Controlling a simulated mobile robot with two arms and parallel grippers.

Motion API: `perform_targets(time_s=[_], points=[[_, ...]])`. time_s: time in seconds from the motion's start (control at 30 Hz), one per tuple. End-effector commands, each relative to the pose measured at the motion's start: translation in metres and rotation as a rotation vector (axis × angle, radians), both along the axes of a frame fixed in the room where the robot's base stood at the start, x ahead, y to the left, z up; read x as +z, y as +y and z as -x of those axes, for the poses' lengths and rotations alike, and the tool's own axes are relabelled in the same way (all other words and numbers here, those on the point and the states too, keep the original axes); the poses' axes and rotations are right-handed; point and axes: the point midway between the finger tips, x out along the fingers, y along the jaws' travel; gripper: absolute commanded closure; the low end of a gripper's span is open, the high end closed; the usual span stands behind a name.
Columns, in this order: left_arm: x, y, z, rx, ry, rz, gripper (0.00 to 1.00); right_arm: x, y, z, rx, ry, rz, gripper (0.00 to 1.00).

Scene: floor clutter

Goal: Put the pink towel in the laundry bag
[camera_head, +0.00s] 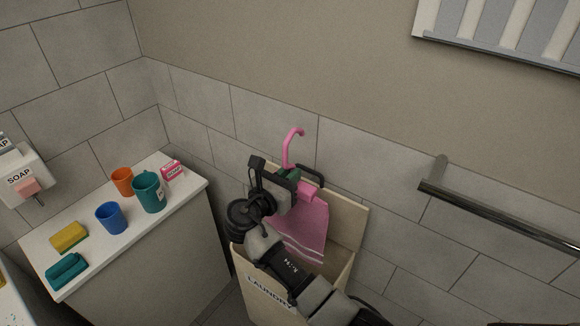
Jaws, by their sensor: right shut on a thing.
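The pink towel (308,228) hangs down from a pink hook-shaped piece (292,146) at its top. My right gripper (292,181) is shut at the top of the towel, just below the hook. The exact grip is partly hidden by the gripper body. The beige laundry bag (345,222), marked LAUNDRY, stands open below against the tiled wall. The towel hangs over its opening, in front of the raised back panel. My right arm hides part of the towel and of the bag's front. My left gripper is not in view.
A white-topped counter (140,225) on the left carries a green mug (149,192), a blue cup (111,218), an orange cup (122,181), a soap box (172,170) and sponges. A dark towel rail (490,215) juts from the wall on the right.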

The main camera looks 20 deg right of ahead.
Motion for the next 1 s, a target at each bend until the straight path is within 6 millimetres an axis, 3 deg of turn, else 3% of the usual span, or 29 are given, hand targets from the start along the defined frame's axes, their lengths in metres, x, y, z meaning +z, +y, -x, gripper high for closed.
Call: perform_targets(time_s=[0.1,1.0], points=[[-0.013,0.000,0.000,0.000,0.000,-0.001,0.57,-0.022,0.000,0.000,0.000,0.000,0.001,1.00],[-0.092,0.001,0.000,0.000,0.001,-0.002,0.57,-0.158,0.000,0.000,0.000,0.000,0.002,1.00]])
